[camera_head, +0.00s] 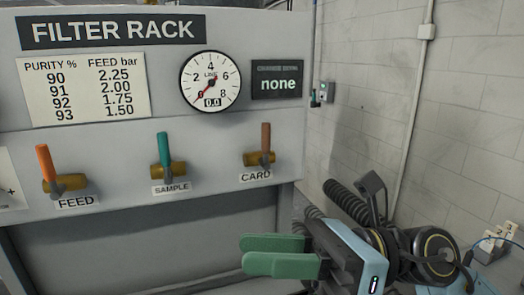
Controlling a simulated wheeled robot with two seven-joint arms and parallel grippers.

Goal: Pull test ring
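I cannot make out a test ring in this view. My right gripper (278,256), with two green fingers, is at the bottom centre, pointing left. It is in front of the rack's lower part, below the CARD valve. The fingers look parted, with nothing visible between them. My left gripper is not in view. The filter rack (225,130) carries a round gauge (211,81) with its red needle near 0 and a readout of 0.0. A dark display (277,78) beside it reads "none".
The FEED valve (47,165) has an orange handle, the SAMPLE valve (164,150) teal, the CARD valve (266,145) brown; all handles stand roughly upright. A small grey box (327,91) is on the brick wall. Small white numbered tags (496,240) are at lower right.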

